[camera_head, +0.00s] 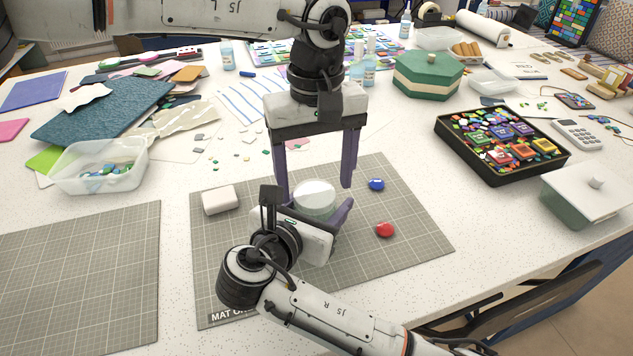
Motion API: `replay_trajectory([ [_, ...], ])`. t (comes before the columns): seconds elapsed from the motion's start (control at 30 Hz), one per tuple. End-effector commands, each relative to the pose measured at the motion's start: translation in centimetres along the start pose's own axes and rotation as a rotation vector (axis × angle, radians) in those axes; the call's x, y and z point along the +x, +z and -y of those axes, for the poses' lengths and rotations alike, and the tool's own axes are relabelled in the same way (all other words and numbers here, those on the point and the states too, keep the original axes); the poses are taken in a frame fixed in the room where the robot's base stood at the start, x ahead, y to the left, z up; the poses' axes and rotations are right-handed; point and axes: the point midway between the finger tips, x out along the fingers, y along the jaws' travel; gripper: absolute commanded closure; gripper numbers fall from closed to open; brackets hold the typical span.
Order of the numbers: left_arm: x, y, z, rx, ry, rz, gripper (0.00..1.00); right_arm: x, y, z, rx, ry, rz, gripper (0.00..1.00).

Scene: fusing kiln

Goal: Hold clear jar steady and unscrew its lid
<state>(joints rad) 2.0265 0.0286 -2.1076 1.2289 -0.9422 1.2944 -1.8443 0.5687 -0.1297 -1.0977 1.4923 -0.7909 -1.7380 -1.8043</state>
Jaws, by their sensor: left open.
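A jar with a round white lid (315,201) stands on the gridded mat (405,235); its body is mostly hidden by my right gripper. My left gripper (314,184) points straight down over the lid, its two purple fingers apart and open. The left finger comes down by the lid's left edge; the other shows beyond its right side. Whether they touch the lid is unclear. My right gripper (322,222) comes in from the front at jar height. One purple finger shows at the jar's right; the other is largely hidden, so its grip on the jar cannot be seen.
A white block (220,199) lies left of the jar. A blue piece (376,184) and a red piece (384,230) lie to its right. A black tray (500,145) of colourful pieces and a lidded box (585,205) stand farther right. A clear tub (100,181) sits left.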

Motion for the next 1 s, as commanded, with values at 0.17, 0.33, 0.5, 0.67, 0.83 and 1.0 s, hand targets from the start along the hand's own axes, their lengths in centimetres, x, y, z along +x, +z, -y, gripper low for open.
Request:
replay_trajectory([
  [0.17, -2.4, 0.1, 0.0, -0.001, -0.001, 0.003, 0.27, 0.2, -0.1, 0.2, -0.004, -0.005, -0.001, 1.0],
  [0.33, -3.1, 0.1, 0.0, -0.001, -0.001, 0.003, 0.27, 0.1, -0.1, 0.1, -0.003, -0.004, -0.001, 1.0],
  [0.5, -3.1, 0.1, 0.0, -0.001, -0.001, 0.003, 0.27, 0.1, -0.1, 0.1, -0.003, -0.003, -0.001, 0.42],
  [0.67, -3.0, 0.1, 0.0, 0.0, 0.0, 0.003, 0.27, 0.1, -0.1, 0.1, -0.003, -0.003, -0.001, 0.24],
  [0.83, -3.0, 0.1, 0.0, 0.0, -0.001, 0.003, 0.27, 0.1, -0.1, 0.1, -0.003, -0.003, -0.002, 0.24],
  [1.0, -3.0, 0.1, 0.0, 0.0, -0.001, 0.003, 0.27, -0.7, -0.2, 0.0, -0.003, -0.001, -0.003, 0.24],
])
